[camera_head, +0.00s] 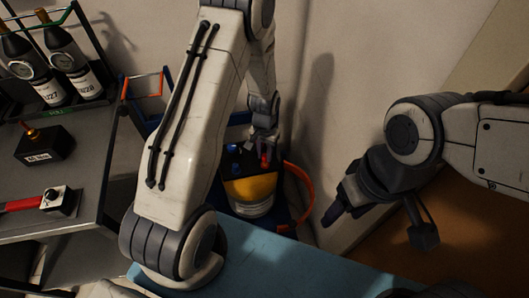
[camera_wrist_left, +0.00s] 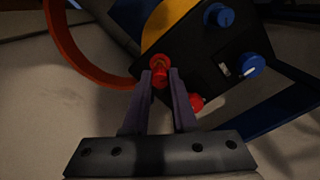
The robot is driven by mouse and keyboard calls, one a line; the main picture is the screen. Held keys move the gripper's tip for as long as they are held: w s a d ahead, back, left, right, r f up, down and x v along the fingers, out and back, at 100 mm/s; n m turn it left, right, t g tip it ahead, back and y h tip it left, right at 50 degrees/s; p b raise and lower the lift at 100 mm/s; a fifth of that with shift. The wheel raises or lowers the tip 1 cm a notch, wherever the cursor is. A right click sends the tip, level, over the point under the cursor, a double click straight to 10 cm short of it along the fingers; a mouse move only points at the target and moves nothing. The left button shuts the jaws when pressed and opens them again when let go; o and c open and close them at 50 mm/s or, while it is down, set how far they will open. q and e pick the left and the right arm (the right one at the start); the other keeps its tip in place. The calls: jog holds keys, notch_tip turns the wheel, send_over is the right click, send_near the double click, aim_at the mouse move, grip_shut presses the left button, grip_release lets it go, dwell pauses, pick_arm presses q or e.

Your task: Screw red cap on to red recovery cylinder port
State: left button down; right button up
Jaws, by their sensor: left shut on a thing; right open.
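The recovery cylinder (camera_head: 250,190), with a yellow band and dark top, stands low in the corner beyond my left arm. In the left wrist view, its dark top (camera_wrist_left: 205,55) carries red and blue fittings. My left gripper (camera_head: 264,140) reaches down over it. In the left wrist view, the left gripper (camera_wrist_left: 160,78) is shut on a small red cap (camera_wrist_left: 159,75). A red round part (camera_wrist_left: 159,59) lies right at the cap; I cannot tell whether they touch. Another red part (camera_wrist_left: 196,102) is half hidden behind a finger. My right gripper (camera_head: 343,205) is open and empty, right of the cylinder.
Blue knobs (camera_wrist_left: 220,15) sit beside the red fittings. A grey cart (camera_head: 85,165) with bottles (camera_head: 75,65) and a black box (camera_head: 43,145) stands left. A blue surface (camera_head: 290,268) lies in front.

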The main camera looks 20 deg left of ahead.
pick_arm(q)
jog(key=shift+f, duration=0.15)
jog(key=shift+f+b, duration=0.8)
jog(key=shift+f, duration=0.25)
jog(key=shift+f, duration=0.1)
dwell(1.1)
jog(key=shift+m+p, duration=0.4)
jog(key=shift+m, duration=0.7)
jog(key=m, duration=0.3)
jog(key=shift+p, duration=0.3)
jog(key=shift+m, duration=0.7)
jog(key=m+p, duration=0.1)
jog(key=m, duration=0.2)
jog(key=shift+m, duration=0.4)
